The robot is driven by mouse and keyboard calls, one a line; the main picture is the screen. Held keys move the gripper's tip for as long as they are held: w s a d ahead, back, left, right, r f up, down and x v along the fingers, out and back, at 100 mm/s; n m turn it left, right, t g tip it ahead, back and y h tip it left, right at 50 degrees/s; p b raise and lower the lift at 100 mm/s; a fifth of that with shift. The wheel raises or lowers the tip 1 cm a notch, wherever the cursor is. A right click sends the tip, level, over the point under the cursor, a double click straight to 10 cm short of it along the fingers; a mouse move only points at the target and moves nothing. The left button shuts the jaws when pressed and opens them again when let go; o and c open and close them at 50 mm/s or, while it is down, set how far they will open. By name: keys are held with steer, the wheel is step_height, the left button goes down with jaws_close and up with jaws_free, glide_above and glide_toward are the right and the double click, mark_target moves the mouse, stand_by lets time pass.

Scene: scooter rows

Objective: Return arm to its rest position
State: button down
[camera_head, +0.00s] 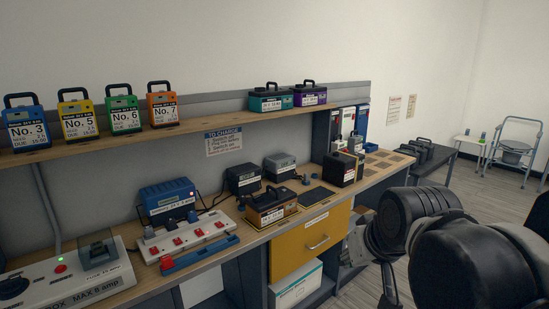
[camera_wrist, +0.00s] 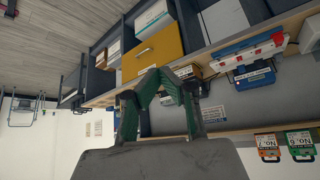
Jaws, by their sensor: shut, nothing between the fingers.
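My arm (camera_head: 450,255) shows at the lower right of the head view, as dark rounded links in front of the bench's right end. My gripper (camera_wrist: 163,76) shows in the wrist view, its two green-padded fingers drawn together at the tips. It is shut and empty. The wrist view is upside down. Behind the fingers lie the bench front and its yellow drawer (camera_wrist: 153,54). The drawer also shows in the head view (camera_head: 300,250), left of my arm. Where the fingertips are in the head view is hard to tell.
The bench (camera_head: 255,232) holds a red-switched power strip (camera_head: 187,237), a blue charger (camera_head: 167,199) and several dark battery boxes. Numbered packs, such as the blue No. 3 (camera_head: 27,125), stand on the shelf (camera_head: 190,125). A walker chair (camera_head: 515,145) stands far right, with open floor before it.

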steer(key=s+d+f+m+h, duration=0.1)
steer(key=s+d+f, duration=0.4)
steer(key=s, duration=0.4)
steer(key=shift+s+m, duration=0.3)
steer(key=shift+s, duration=0.1)
